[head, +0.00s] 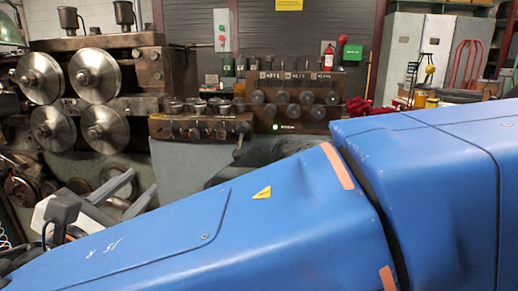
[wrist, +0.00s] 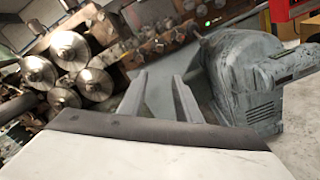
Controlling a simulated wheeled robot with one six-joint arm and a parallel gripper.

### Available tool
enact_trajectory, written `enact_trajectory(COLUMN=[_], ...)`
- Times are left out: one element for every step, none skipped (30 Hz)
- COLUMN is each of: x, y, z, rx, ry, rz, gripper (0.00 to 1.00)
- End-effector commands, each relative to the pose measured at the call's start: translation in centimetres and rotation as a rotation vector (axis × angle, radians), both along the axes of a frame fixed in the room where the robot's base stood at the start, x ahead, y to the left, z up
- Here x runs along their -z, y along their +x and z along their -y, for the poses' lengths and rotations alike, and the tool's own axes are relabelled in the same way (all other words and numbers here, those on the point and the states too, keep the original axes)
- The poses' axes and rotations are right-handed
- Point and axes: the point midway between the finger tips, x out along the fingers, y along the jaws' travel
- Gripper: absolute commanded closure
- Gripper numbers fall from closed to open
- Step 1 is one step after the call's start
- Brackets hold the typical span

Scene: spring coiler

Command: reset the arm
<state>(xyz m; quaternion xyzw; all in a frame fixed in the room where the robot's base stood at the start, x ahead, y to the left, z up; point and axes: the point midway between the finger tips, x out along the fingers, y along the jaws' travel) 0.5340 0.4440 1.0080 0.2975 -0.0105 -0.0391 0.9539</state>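My gripper (head: 145,179) shows at the lower left of the head view, at the end of my blue arm, which fills the foreground. Its two grey fingers stand apart with nothing between them. In the wrist view my gripper (wrist: 159,76) is also open and empty, its fingers pointing toward the coiler. The spring coiler's large steel rollers (head: 97,76) stand at the left, and they also show in the wrist view (wrist: 69,48). I cannot tell the exact gap between the fingers and the machine.
A grey motor housing (wrist: 240,85) stands right of the fingers in the wrist view. In the head view, a block with knobs (head: 202,126) and a bank of small rollers (head: 294,97) sit beyond my arm. Grey cabinets (head: 437,55) stand at the back right.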

Motion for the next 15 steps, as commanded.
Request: enact_trajectory(x=[0.1, 0.2, 0.3, 0.4, 0.5, 0.6, 0.7, 0.8, 1.0, 1.1, 1.2, 1.4, 1.6, 1.7, 2.0], y=[0.6, 0.8, 1.1, 1.4, 1.6, 2.0, 2.3, 2.6, 2.9, 3.3, 3.7, 4.1, 4.5, 4.9, 5.4], z=[0.6, 0.9, 1.3, 1.6, 1.9, 2.3, 2.6, 3.0, 3.5, 4.0, 4.5, 5.1, 5.7, 6.2, 7.1], rx=[0.012, 0.017, 0.024, 0.03, 0.035, 0.042, 0.048, 0.055, 0.064, 0.073, 0.082, 0.094, 0.104, 0.114, 0.128], ry=[0.006, 0.009, 0.013, 0.015, 0.019, 0.022, 0.026, 0.03, 0.036, 0.04, 0.046, 0.053, 0.06, 0.066, 0.077], rz=[-0.008, -0.013, -0.021, -0.027, -0.032, -0.04, -0.046, -0.053, -0.062, -0.069, -0.077, -0.089, -0.098, -0.106, -0.122], gripper=[0.69, 0.69, 0.69, 0.69, 0.69, 0.69, 0.69, 0.69, 0.69, 0.69, 0.69, 0.69, 0.69, 0.69, 0.69])
